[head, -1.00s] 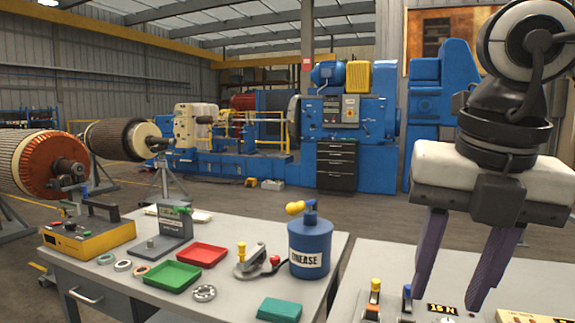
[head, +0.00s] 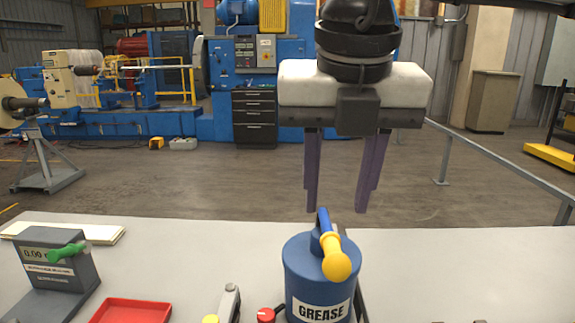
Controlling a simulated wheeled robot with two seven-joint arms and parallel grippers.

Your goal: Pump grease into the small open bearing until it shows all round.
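The blue grease pump (head: 304,272), labelled GREASE, stands upright on the table at the bottom middle of the head view. Its blue lever ends in a yellow knob (head: 337,266) that points toward me. My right gripper (head: 336,208) hangs with its two purple fingers pointing down and apart, with nothing between them. The fingertips show just above the pump's lever in the picture. I cannot tell whether they touch it. The small open bearing is outside the view now. My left gripper is not in view.
Left of the pump are a red knob (head: 266,315), a grey metal lever (head: 229,303), a red tray (head: 132,312) and a grey gauge stand (head: 62,268) with a green piece. A pale flat board (head: 75,233) lies at the back left. The tabletop right of the pump is mostly clear.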

